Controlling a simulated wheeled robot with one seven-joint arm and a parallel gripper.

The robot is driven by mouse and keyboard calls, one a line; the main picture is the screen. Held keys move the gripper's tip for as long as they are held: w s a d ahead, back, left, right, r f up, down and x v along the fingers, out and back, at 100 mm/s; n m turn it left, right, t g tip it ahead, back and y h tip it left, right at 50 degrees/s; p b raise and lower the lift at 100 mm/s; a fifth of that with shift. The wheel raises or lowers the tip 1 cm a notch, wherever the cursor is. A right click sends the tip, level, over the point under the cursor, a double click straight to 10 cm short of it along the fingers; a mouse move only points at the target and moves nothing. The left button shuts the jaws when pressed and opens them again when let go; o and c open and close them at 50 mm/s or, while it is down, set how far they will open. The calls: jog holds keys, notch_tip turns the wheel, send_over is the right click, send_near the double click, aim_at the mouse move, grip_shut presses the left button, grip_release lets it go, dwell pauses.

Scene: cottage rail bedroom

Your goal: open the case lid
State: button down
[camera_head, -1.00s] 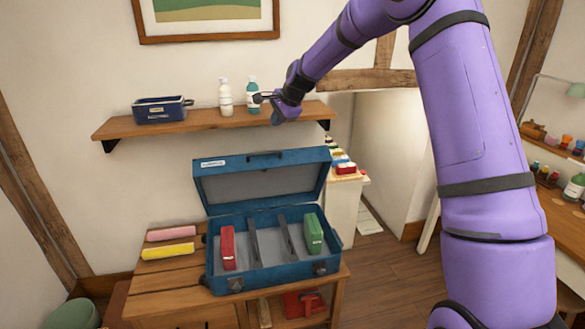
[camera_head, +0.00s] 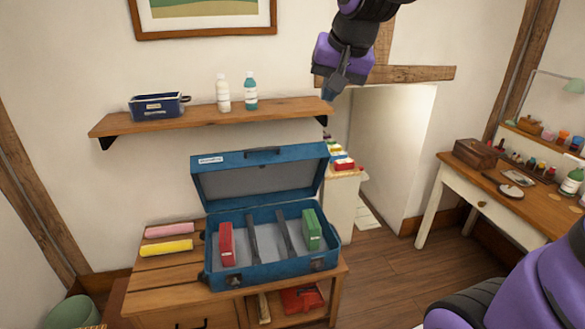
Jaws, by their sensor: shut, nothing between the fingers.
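A blue case (camera_head: 214,281) stands on a wooden table. Its lid (camera_head: 202,190) is raised and tilts back, with a handle on its top edge. Inside, dividers split the case; a red block (camera_head: 226,243) stands on the left and a green block (camera_head: 311,229) on the right. My gripper (camera_head: 330,92) is above and to the right of the lid, near the right end of the wall shelf, apart from the case. It looks shut, with nothing held.
The wall shelf (camera_head: 200,123) holds a navy bin (camera_head: 158,107) and two bottles (camera_head: 223,92). Pink (camera_head: 174,229) and yellow (camera_head: 166,247) rolls lie left of the case. A red item (camera_head: 301,299) sits below. A desk (camera_head: 530,206) stands at right; floor between is clear.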

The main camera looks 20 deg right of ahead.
aim_at(291, 161)
jog(key=s+d+f+n, duration=0.1)
jog(key=s+d+n, duration=0.1)
jog(key=s, duration=0.6)
jog(key=w+d+f+m+t, duration=0.1)
jog(key=w+f+m+t, duration=0.15)
jog(key=w, duration=0.95)
jog(key=w+f+m+t, duration=0.1)
jog(key=w+f+t, duration=0.25)
jog(key=w, duration=0.85)
jog(key=w+d+f+m+t, duration=0.1)
jog(key=w+f+m+t, duration=0.3)
jog(key=w+f, duration=0.7)
jog(key=w+d+f+m+t+h, duration=0.15)
jog(key=w+f+m+t, duration=0.4)
jog(key=f, duration=0.75)
jog(key=s+d+f+m+t+h, duration=0.1)
jog(key=s+f+m, duration=0.1)
jog(key=f, duration=0.6)
jog(key=s+f+m+t+h, duration=0.1)
jog(key=s+f+m, duration=0.1)
jog(key=f, duration=0.6)
jog(key=x, duration=1.3)
jog(key=shift+w+d+r, duration=0.1)
jog(key=shift+w+d, duration=0.1)
jog(key=shift+w, duration=0.1)
